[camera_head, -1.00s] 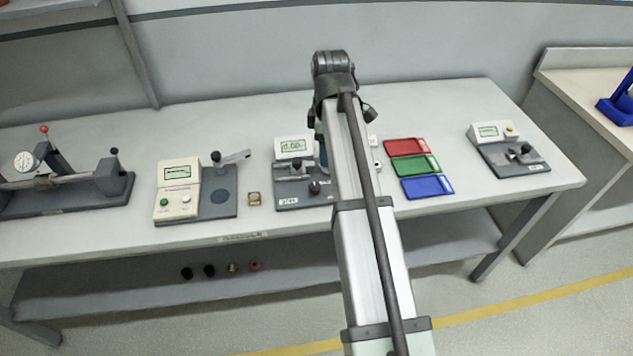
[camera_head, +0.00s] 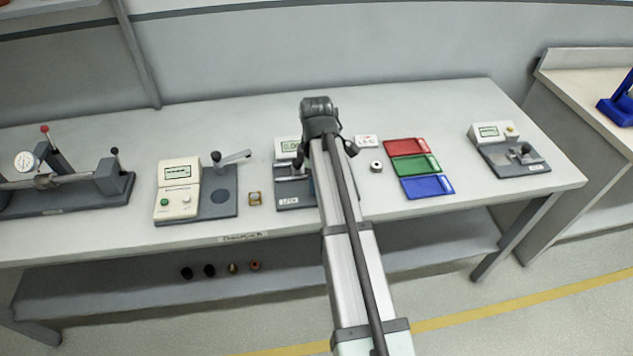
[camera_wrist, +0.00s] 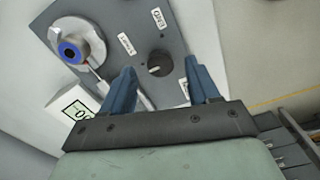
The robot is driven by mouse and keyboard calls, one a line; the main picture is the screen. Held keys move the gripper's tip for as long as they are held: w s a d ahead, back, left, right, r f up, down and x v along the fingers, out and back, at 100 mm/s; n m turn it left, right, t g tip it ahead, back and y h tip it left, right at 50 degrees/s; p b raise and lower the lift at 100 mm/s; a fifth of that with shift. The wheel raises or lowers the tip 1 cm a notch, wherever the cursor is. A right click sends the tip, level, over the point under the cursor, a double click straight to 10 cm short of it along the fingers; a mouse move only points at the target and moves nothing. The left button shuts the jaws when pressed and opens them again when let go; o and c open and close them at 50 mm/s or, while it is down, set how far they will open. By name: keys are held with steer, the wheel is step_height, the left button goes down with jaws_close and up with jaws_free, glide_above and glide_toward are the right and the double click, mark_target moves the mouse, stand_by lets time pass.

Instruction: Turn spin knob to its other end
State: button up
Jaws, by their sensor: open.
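The black spin knob (camera_wrist: 158,62) shows in the wrist view on a dark grey plate (camera_wrist: 100,12), with a light mark toward its lower left. Small white labels lie around it. My gripper (camera_wrist: 160,66) is open, its two blue fingers apart, with the knob in line with the gap between them; I cannot tell how far above it they are. In the head view the middle gauge device (camera_head: 290,201) is partly covered by my arm, and its knob and my fingers are hidden.
The wrist view shows a round grey fixture with a blue ring (camera_wrist: 70,50) beside the knob, and a small display (camera_wrist: 76,112). Red, green and blue trays (camera_head: 414,167) lie right of my arm, with a small metal ring (camera_head: 376,167). Another device (camera_head: 195,200) stands left.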

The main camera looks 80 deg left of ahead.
steer(key=shift+f, duration=1.2)
steer(key=shift+c, duration=0.2)
steer(key=c, duration=1)
